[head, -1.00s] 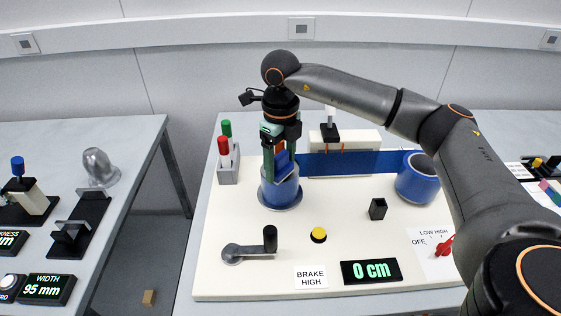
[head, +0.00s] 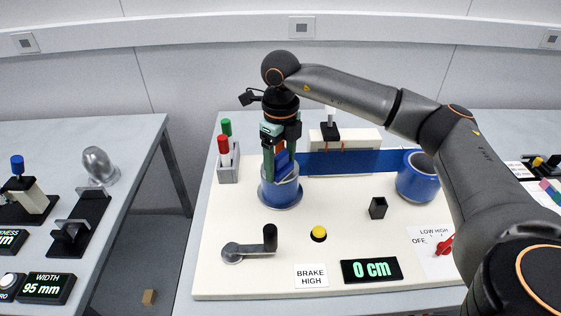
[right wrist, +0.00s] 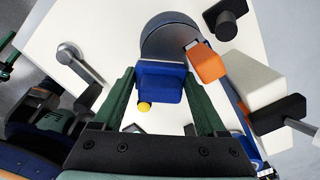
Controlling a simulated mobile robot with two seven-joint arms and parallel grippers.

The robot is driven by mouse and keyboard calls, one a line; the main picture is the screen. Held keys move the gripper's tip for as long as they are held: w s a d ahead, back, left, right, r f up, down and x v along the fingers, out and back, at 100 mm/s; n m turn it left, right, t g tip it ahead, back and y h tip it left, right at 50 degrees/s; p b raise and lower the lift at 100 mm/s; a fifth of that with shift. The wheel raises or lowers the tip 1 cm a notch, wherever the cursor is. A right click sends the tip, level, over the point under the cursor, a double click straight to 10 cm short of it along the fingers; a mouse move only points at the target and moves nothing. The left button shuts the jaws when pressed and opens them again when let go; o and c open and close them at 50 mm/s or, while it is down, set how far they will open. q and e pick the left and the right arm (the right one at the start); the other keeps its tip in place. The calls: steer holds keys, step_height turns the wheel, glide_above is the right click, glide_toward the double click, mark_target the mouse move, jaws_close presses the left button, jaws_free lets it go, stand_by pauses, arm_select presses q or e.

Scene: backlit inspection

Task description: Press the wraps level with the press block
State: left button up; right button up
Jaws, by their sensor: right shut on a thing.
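The blue wraps (head: 279,194) sit around an upright spool with a grey round flange at the left of the white board. A blue band (head: 340,162) runs from them to the right. My right gripper (head: 282,175) points down over the spool. It is shut on a blue block (right wrist: 160,82), which I take as the press block. The block is at the spool's edge in the right wrist view; whether it touches the wraps is hidden. My left gripper is not in the head view; dark parts at the left of the right wrist view may be that arm.
A blue supply roll (head: 418,178) stands at the right. A cream block (head: 352,160) and an orange piece (right wrist: 207,63) are close to the spool. A crank (head: 250,248), yellow button (head: 319,233), small black holder (head: 378,208) and "0 cm" display (head: 371,270) are in front.

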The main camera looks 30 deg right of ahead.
steer(key=shift+r+p, duration=2.55)
steer(key=shift+r, duration=0.95)
steer(key=shift+f, duration=0.1)
